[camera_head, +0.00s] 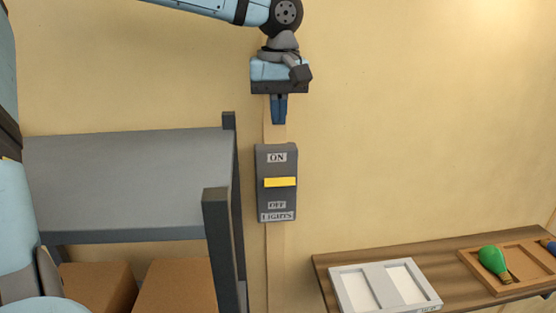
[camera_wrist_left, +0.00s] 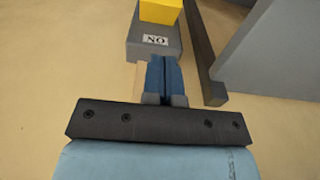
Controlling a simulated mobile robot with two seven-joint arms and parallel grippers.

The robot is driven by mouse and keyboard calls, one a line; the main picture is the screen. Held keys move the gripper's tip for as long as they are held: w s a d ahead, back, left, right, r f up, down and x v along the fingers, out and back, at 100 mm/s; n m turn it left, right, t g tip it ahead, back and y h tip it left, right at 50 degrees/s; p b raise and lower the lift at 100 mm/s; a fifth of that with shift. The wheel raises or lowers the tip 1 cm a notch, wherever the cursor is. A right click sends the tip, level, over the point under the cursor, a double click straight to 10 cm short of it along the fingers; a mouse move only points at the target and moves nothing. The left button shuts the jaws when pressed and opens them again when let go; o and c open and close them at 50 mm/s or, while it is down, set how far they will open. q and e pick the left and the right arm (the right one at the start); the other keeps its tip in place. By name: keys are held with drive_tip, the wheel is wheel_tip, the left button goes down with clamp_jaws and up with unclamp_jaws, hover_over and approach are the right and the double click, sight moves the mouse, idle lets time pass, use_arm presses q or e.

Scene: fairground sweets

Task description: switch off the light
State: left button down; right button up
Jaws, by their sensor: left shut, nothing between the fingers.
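The light switch (camera_head: 262,199) is a dark grey plate on the wall, labelled ON at the top, with OFF and LIGHTS at the bottom. Its yellow lever (camera_head: 280,182) sits around the middle of the plate. My left gripper (camera_head: 279,122) is shut and empty, pointing down just above the top of the plate. In the left wrist view, the shut fingers (camera_wrist_left: 163,62) point toward the ON end of the grey plate (camera_wrist_left: 150,50), with the yellow lever (camera_wrist_left: 160,10) beyond. I see a gap between fingertips and lever. My right gripper is not in view.
A grey shelf unit (camera_head: 130,180) with dark posts (camera_head: 217,240) stands close left of the switch, with brown boxes (camera_head: 175,288) below. At lower right, a wooden shelf (camera_head: 330,262) holds a white tray (camera_head: 352,300) and a wooden tray with a green bulb (camera_head: 493,262). The wall right is clear.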

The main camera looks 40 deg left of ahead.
sight(277, 161)
use_arm(q)
drive_tip(key=f, duration=0.3)
drive_tip(key=f+p, duration=0.1)
drive_tip(key=f, duration=0.6)
drive_tip(key=shift+w+a, duration=0.2)
drive_tip(key=shift+w, duration=0.05)
drive_tip(key=shift+a, duration=0.1)
